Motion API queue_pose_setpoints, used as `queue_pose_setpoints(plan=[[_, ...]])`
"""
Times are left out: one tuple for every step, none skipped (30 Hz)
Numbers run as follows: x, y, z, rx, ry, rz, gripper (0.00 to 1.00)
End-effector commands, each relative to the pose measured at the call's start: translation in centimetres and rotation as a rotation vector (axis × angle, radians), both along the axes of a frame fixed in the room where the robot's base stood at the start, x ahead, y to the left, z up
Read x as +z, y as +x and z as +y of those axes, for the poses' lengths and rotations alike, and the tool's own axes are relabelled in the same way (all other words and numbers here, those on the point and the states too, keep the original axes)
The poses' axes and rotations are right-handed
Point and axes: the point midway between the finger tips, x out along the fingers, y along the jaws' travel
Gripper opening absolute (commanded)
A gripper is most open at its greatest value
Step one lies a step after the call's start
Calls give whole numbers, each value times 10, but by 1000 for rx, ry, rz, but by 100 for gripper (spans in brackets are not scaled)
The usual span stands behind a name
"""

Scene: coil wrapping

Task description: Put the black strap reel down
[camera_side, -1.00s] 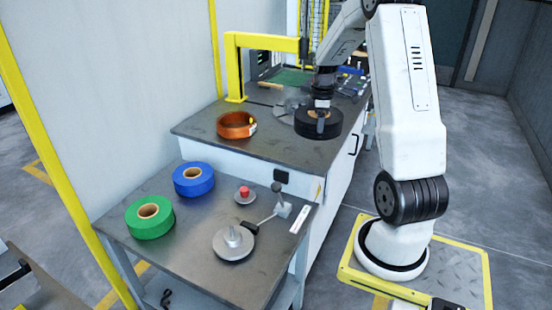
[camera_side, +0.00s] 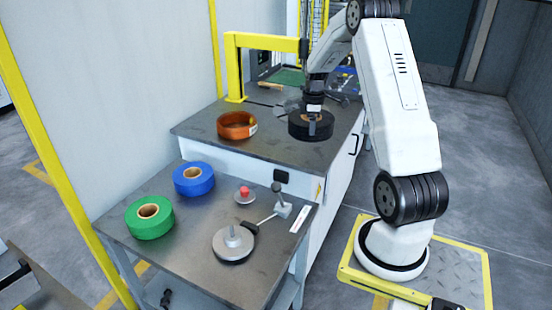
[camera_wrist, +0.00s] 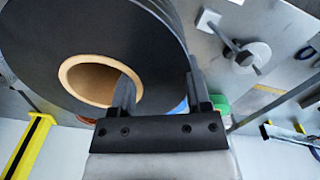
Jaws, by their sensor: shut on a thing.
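The black strap reel (camera_side: 299,130) is at the right part of the rear bench top in the side view. It lies flat, on or just above the surface; I cannot tell if it touches. My gripper (camera_side: 314,110) is over it, shut on its ring wall. In the wrist view the reel (camera_wrist: 60,35) fills the upper left, with its tan core (camera_wrist: 84,83) showing. There, one finger of my gripper (camera_wrist: 160,92) is inside the core and the other is outside the rim.
A copper coil (camera_side: 236,125) lies left of the reel on the bench (camera_side: 270,150). A yellow post frame (camera_side: 236,70) stands behind. The front cart holds a blue reel (camera_side: 193,179), a green reel (camera_side: 149,217), a red button (camera_side: 244,191) and a grey spindle disc (camera_side: 233,243).

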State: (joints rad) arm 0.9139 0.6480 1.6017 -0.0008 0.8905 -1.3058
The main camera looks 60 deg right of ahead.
Motion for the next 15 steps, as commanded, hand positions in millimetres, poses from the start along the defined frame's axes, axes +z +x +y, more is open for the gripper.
queue_pose_setpoints(plan=[[-1, 5, -5, 1, -5, -4, 0], [-2, 8, -7, 1, -6, -5, 0], [-4, 10, -10, 1, -6, -5, 0], [-5, 13, -12, 1, -7, -5, 0], [-6, 15, -14, 1, -7, -5, 0], [-8, 18, -17, 1, -7, -5, 0], [-9, 19, -18, 1, -6, -5, 0], [-10, 22, -21, 1, -6, -5, 0], [-12, 24, -23, 1, -6, -5, 0], [-13, 26, -25, 1, -6, -5, 0], [-14, 28, -27, 1, -7, -5, 0], [-16, 31, -29, 1, -7, -5, 0], [-18, 33, -31, 1, -6, -5, 0], [-21, 34, -32, 1, -6, -5, 0], [-25, 36, -34, 1, -6, -5, 0]])
